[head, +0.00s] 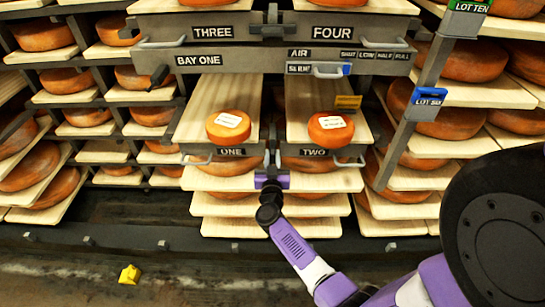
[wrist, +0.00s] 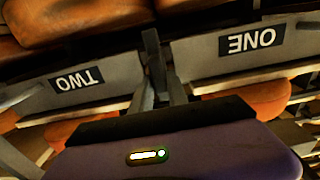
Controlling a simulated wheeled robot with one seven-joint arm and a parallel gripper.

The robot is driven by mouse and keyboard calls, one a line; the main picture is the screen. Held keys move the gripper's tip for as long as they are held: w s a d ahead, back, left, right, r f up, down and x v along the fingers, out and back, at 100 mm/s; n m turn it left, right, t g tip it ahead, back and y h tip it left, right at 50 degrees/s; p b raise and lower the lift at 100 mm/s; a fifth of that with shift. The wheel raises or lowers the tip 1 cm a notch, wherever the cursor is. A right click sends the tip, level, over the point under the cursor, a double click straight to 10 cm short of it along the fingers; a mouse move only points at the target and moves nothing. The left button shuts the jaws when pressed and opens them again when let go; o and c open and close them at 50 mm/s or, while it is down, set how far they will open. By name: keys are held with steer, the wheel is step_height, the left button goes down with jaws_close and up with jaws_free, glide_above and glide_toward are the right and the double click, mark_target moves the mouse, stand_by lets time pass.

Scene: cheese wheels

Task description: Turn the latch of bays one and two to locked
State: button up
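Bay ONE's drawer front (head: 231,152) and bay TWO's drawer front (head: 315,152) sit side by side at the middle of the rack. In the wrist view they appear upside down, ONE (wrist: 252,40) at right and TWO (wrist: 76,80) at left. A dark upright bar, apparently the latch (wrist: 151,50), stands in the gap between them. My gripper (head: 271,174) is at this gap, just below the labels. In the wrist view its grey fingers (wrist: 160,88) reach up to the bar. I cannot tell whether they are clamped on it. The head view mostly hides the latch.
Cheese wheels (head: 228,126) (head: 330,129) lie on the boards above both fronts. A grey beam marked BAY ONE (head: 250,60) crosses above. A rail with a blue LOT SIX tag (head: 429,97) stands at right. A yellow object (head: 129,274) lies on the floor.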

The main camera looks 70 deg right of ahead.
jaws_close()
steer(key=m, duration=0.3)
steer(key=shift+s+m+p, duration=0.15)
steer(key=shift+m+p, duration=0.25)
steer(key=m, duration=0.4)
steer(key=shift+s+d+f+m, duration=0.15)
steer(key=shift+s+f+m, duration=0.05)
steer(key=shift+s+m, duration=0.1)
steer(key=m, duration=0.3)
steer(key=m+b, duration=0.1)
steer(key=shift+s+f, duration=0.1)
steer(key=shift+f, duration=0.15)
steer(key=shift+s+d+f+m+b, duration=0.15)
steer(key=shift+m+b, duration=0.3)
steer(key=shift+m, duration=0.9)
steer(key=shift+w+a+f+m+b, duration=0.1)
steer(key=shift+m+b, duration=0.3)
steer(key=shift+m, duration=0.95)
steer(key=o, duration=0.8)
jaws_free()
